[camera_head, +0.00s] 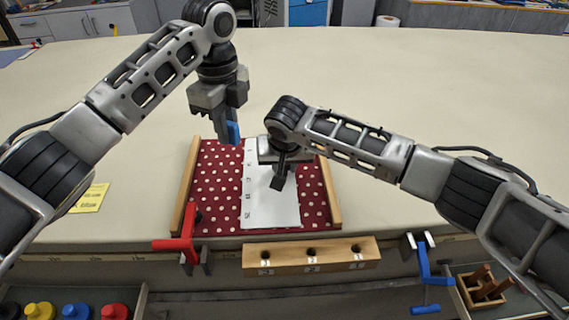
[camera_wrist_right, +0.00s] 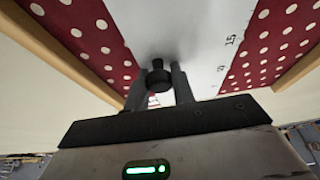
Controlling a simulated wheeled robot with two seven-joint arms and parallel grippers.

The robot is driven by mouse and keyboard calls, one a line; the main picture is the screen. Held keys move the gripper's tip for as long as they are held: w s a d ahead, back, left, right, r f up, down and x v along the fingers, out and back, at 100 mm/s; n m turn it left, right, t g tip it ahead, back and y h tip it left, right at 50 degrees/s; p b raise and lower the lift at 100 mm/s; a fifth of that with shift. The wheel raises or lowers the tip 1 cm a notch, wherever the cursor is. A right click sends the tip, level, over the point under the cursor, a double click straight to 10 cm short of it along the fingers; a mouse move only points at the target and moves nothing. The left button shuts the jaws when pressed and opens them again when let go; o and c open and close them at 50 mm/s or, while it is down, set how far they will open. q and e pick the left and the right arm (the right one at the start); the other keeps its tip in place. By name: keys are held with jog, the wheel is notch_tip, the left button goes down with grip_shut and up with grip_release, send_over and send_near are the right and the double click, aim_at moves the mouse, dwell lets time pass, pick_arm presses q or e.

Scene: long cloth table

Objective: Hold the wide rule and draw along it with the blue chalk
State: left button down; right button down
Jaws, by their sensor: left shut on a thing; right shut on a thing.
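The wide rule (camera_head: 270,207) is a pale flat strip with scale marks along one edge. It lies lengthwise on a red, white-dotted cloth (camera_head: 218,187), and shows grey in the right wrist view (camera_wrist_right: 190,25). My right gripper (camera_head: 279,180) is over the rule, its fingers (camera_wrist_right: 160,82) shut on the rule's black knob (camera_wrist_right: 158,78). My left gripper (camera_head: 226,128) is shut on the blue chalk (camera_head: 233,132), above the far end of the cloth, near the rule's far left corner. I cannot tell whether the chalk touches the cloth. No blue line shows.
Wooden rails (camera_head: 187,190) (camera_head: 329,190) flank the cloth. A red clamp (camera_head: 178,243) and a blue clamp (camera_head: 424,263) sit at the table's front edge. A wooden block with several holes (camera_head: 338,246) is between them. A yellow note (camera_head: 92,198) lies left. The far table is clear.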

aim_at(235, 219)
dwell(0.3)
pick_arm(q)
jog(key=shift+s+f+m, duration=0.25)
jog(key=shift+m, duration=0.35)
jog(key=s+f+m, duration=0.2)
jog(key=m, duration=0.1)
jog(key=s+f+m, duration=0.2)
jog(key=s+m, duration=0.1)
jog(key=m, duration=0.1)
jog(key=s+f+m, duration=0.2)
jog(key=s+m, duration=0.1)
jog(key=shift+s+f+m, duration=0.2)
jog(key=shift+s+m, duration=0.05)
jog(key=shift+m, duration=0.15)
jog(key=shift+f, duration=2.7)
jog(key=shift+f, duration=0.45)
jog(key=shift+w, duration=0.1)
